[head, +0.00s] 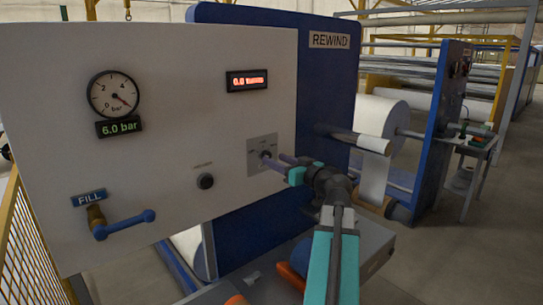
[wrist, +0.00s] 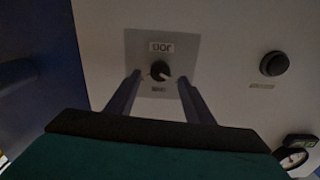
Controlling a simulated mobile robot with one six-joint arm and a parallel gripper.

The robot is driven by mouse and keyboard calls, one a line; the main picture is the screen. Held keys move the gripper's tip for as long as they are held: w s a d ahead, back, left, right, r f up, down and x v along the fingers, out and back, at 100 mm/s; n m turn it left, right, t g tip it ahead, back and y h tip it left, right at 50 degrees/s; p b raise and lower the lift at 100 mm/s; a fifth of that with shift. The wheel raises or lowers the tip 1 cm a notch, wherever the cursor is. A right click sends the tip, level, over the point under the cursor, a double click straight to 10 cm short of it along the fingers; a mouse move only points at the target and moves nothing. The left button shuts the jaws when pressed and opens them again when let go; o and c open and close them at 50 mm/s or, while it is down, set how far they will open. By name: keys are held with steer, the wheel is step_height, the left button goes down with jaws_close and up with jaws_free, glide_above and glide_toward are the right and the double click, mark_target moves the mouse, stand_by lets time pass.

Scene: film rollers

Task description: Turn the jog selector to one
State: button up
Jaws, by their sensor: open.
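The jog selector (head: 265,155) is a small dark knob on a grey square plate, on the right part of the white panel in the head view. In the wrist view the knob (wrist: 159,70) sits in the middle of its plate (wrist: 185,50), by a label that appears upside down and reads JOG. My gripper (head: 275,161) points at the panel from the right. In the wrist view my gripper (wrist: 158,85) is open, with one finger on each side of the knob and gaps between. The knob's exact setting is too small to read.
A black round button (head: 205,181) sits left of the selector. A blue-handled FILL valve (head: 125,224), a pressure gauge (head: 113,95) and a red-lit display (head: 248,81) are on the same panel (head: 190,130). A white film roll (head: 382,120) stands behind at right.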

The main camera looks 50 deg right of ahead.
mark_target(269, 156)
steer(key=shift+w+d+p, duration=0.2)
steer(key=shift+w+p, duration=0.2)
steer(key=shift+w, duration=1.15)
steer(key=shift+c, duration=0.2)
steer(key=c, duration=1)
